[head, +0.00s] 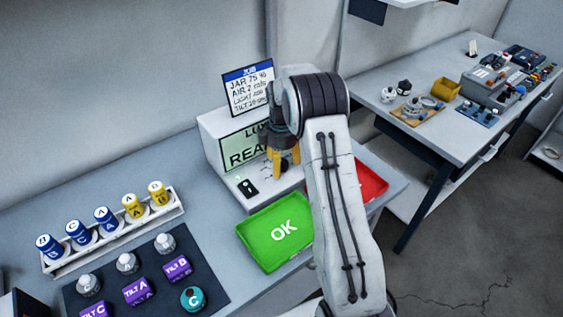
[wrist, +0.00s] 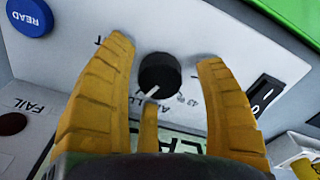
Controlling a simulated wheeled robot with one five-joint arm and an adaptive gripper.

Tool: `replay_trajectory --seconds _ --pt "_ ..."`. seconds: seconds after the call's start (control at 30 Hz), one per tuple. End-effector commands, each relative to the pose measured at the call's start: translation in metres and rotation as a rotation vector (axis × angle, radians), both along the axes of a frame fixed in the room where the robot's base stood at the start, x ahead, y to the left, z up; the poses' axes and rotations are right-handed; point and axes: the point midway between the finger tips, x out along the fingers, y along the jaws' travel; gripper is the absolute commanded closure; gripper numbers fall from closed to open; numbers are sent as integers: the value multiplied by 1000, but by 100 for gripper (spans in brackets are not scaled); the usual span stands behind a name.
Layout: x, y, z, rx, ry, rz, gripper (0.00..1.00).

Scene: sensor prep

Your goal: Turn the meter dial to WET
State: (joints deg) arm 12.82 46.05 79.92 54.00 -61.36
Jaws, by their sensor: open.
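The meter (head: 215,127) is a white box on the bench with a lit screen (head: 238,148) whose text is partly covered. Its dial (wrist: 158,73) is a black round knob in the wrist view, with a white pointer mark aimed down-left in that picture. Printed labels around the dial are partly hidden, and I cannot read WET. My gripper (wrist: 165,58) is open, its yellow fingers spread on either side of the dial, with a third finger below it. I see no clear contact. In the head view my gripper (head: 283,163) is at the meter's front.
A green OK tray (head: 262,248) and a red tray (head: 370,183) lie before the meter. A rack (head: 112,238) of jars stands left.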

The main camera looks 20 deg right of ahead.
Motion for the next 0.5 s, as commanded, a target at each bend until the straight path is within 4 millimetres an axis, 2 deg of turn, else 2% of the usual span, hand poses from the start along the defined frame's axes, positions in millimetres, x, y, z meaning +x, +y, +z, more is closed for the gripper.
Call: replay_trajectory --seconds 0.17,0.5 --pt "0 0 0 0 0 0 36" --pt "0 0 0 0 0 0 66"
